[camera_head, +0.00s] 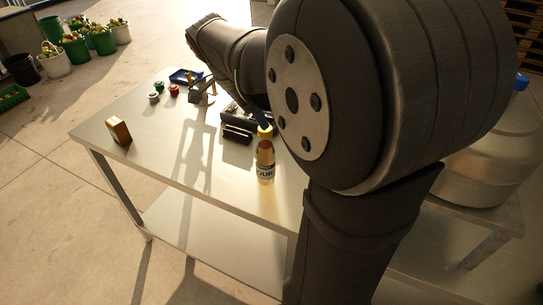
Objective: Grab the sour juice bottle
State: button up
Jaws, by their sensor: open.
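The sour juice bottle (265,170) stands upright on the table, near its front edge. It has a yellow cap, a golden-brown body and a pale label with dark letters, of which "OUR" can be read. My gripper (236,126) shows as dark, parallel finger-like parts just left of and behind the bottle's top, partly hidden by my arm. It is open and looks apart from the bottle. Nothing can be seen between the fingers. A small blue-grey piece (261,117) shows right behind the cap; what it belongs to is unclear.
The pale table (165,120) holds a golden-brown block (118,131) at left, small red, green and white items (160,88), and a blue tray (184,76) at the back. A large metal vessel (490,165) stands at right. The table's left front is mostly clear.

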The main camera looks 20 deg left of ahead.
send_over(266, 157)
jog(key=w+a, duration=0.1)
jog(key=w, duration=0.2)
notch_tip(266, 157, down, 9)
jog(key=shift+r, duration=0.2)
grip_shut()
